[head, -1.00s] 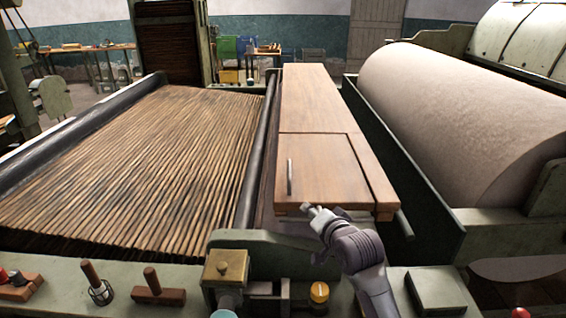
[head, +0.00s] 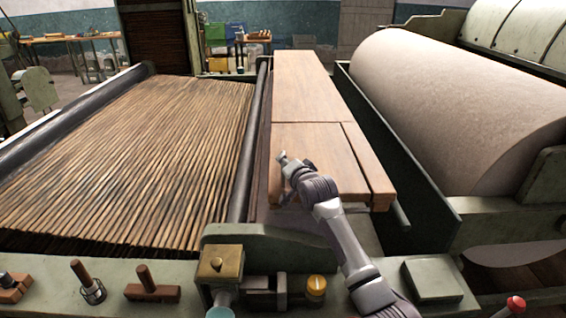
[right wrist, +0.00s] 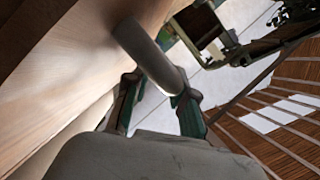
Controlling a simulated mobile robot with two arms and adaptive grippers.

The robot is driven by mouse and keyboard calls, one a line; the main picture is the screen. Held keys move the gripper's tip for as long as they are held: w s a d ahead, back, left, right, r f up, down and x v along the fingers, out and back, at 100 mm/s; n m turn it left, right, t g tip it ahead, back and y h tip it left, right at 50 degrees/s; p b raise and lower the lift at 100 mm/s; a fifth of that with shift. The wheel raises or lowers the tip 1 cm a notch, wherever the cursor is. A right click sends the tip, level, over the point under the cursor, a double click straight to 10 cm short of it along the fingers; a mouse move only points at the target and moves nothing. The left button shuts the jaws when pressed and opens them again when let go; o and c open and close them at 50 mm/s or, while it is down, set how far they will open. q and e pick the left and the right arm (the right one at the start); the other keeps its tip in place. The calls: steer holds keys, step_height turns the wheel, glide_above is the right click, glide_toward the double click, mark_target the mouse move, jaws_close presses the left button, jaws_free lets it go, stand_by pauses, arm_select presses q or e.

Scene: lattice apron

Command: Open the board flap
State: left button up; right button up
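The board flap (head: 318,138) is the brown wooden panel at the near end of a long wooden board (head: 305,85) in the head view. It lies flat, level with the wood around it. My right gripper (head: 283,160) is at the flap's left side, where it hides the handle from the head. In the right wrist view, the pale round handle bar (right wrist: 150,55) sticks out from the wood towards my two fingers (right wrist: 158,103). The fingers are apart, with the bar's end at the gap between them, close to the right finger. I cannot tell whether they touch. My left gripper is not in view.
A slatted bed (head: 150,150) lies left of the board, and a large pale roller (head: 450,110) lies right.

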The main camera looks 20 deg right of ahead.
steer(key=shift+x, duration=0.95)
jaws_close()
